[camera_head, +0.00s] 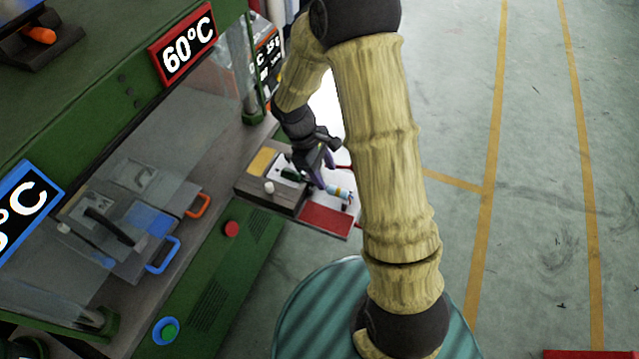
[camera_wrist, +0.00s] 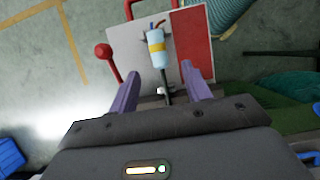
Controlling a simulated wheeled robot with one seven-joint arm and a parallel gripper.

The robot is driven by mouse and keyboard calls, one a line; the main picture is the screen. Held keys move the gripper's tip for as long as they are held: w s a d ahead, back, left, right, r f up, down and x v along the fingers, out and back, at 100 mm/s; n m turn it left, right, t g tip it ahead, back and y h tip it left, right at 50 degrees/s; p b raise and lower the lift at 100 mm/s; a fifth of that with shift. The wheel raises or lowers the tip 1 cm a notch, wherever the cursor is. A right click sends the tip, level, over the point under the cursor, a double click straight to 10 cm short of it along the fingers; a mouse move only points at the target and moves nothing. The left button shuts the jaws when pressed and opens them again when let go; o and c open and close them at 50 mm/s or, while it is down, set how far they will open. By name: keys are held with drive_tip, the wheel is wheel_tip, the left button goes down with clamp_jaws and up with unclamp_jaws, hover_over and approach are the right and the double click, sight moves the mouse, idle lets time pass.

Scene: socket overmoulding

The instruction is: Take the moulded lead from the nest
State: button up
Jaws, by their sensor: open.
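The moulded lead (camera_wrist: 157,50) shows in the wrist view as a pale blue body with a yellow band. A dark cable runs from it toward my gripper. It lies over a plate with a white part (camera_wrist: 125,45) and a red part (camera_wrist: 192,45). My gripper (camera_wrist: 161,70) is open, its two purple fingers on either side of the cable line, with no visible contact. In the head view my gripper (camera_head: 318,172) is over the small station, and the lead (camera_head: 340,193) shows just right of the fingers. The nest under the fingers is mostly hidden.
A grey block (camera_head: 268,198) with a yellow pad and a white knob stands left of the plate's red area (camera_head: 326,219). A red ball-ended lever (camera_wrist: 106,58) stands left of the lead. The green machine (camera_head: 190,310) fills the left; open floor lies right.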

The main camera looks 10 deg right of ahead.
sight(332, 187)
drive_tip(key=shift+s+d+f, duration=0.1)
drive_tip(key=shift+d+f, duration=0.05)
drive_tip(key=shift+f, duration=0.2)
drive_tip(key=p+x, duration=0.1)
drive_tip(key=x, duration=0.4)
drive_tip(key=shift+f, duration=0.15)
drive_tip(key=shift+c, duration=0.2)
clamp_jaws()
